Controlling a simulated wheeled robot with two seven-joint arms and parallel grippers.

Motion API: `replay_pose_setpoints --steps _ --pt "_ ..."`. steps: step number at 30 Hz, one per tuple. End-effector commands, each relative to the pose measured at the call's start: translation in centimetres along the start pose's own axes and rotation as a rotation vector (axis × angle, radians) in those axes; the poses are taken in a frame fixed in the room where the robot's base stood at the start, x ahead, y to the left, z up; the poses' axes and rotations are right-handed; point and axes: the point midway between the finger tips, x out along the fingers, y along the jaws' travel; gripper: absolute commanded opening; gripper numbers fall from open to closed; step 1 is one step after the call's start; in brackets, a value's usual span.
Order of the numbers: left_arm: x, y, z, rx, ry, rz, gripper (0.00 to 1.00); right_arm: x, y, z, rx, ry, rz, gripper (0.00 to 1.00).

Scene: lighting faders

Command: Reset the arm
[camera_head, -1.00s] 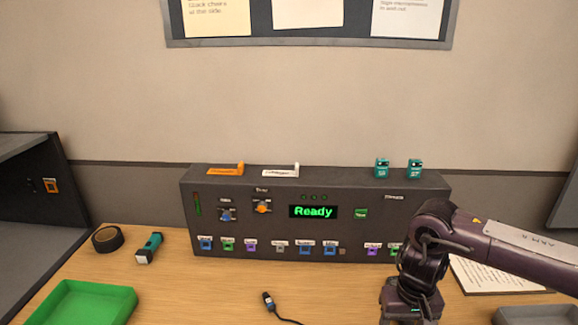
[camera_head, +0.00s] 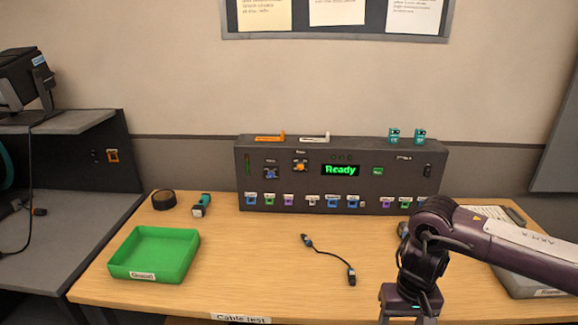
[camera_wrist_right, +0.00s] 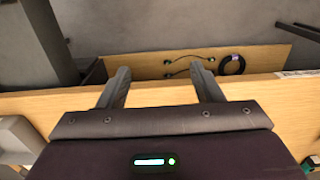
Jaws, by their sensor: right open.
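My right arm comes in from the right in the head view, bent at a dark purple joint, its lower part pointing down over the right front of the table. Its gripper (camera_head: 410,318) is cut off by the lower picture edge. In the right wrist view the two dark fingers of the right gripper (camera_wrist_right: 160,85) stand wide apart with nothing between them. Beyond them is a wooden surface edge (camera_wrist_right: 170,92). My left gripper is in neither view.
A dark console (camera_head: 300,178) reading "Ready" stands at the table's back. A green tray (camera_head: 188,262), a black tape roll (camera_head: 164,200), a small torch (camera_head: 201,206) and a short cable (camera_head: 330,252) lie on the table. A grey tray (camera_head: 530,284) is at right.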

Motion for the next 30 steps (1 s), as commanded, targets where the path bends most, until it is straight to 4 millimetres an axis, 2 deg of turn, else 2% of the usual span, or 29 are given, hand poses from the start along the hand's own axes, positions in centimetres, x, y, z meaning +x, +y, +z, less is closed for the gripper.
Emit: replay_pose_setpoints --steps 5,11,15,20,25,27,30 --pt "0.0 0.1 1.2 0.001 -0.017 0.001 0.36 1.3 -2.3 -0.8 -0.071 0.010 -0.066 0.60" --pt "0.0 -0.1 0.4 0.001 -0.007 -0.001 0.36 3.0 -5.6 -1.9 -0.165 0.037 -0.162 0.60" --pt "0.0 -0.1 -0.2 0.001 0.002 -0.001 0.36 4.7 -8.7 -2.8 -0.247 0.071 -0.257 0.60" --pt "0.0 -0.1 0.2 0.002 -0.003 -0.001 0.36 7.2 -12.9 -4.1 -0.344 0.140 -0.392 0.60" --pt "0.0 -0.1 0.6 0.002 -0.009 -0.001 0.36 11.8 -17.7 -5.7 -0.417 0.283 -0.562 0.60" --pt "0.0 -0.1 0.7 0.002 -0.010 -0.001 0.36 14.1 -18.7 -6.4 -0.423 0.355 -0.603 0.60" --pt "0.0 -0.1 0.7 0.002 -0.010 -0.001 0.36 17.8 -18.9 -6.6 -0.406 0.440 -0.624 0.60"
